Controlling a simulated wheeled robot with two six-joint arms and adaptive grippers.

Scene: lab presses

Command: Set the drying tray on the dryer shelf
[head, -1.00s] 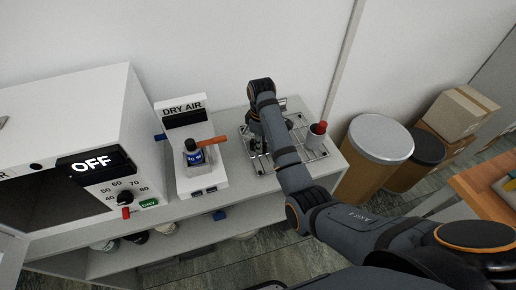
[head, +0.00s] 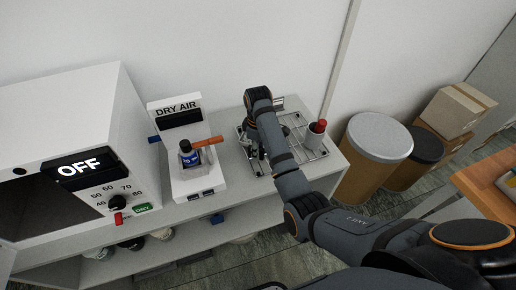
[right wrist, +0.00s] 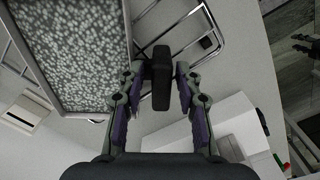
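The white dryer (head: 90,100) stands at the left in the head view, its panel reading OFF above a temperature dial. Its dark opening (head: 45,208) shows, but no shelf can be made out inside. My right gripper (head: 260,150) is over the wire rack, largely hidden by its own arm. In the right wrist view, a metal-rimmed tray of speckled grains (right wrist: 80,50) is at the upper left. My right gripper (right wrist: 162,75) is open, with a dark upright block (right wrist: 161,85) between its fingertips; its link to the tray is unclear. My left gripper is out of view.
A DRY AIR unit (head: 197,180) with a dark bottle (head: 188,155) stands between dryer and rack. Drums (head: 378,138) and cartons (head: 460,110) are at the right.

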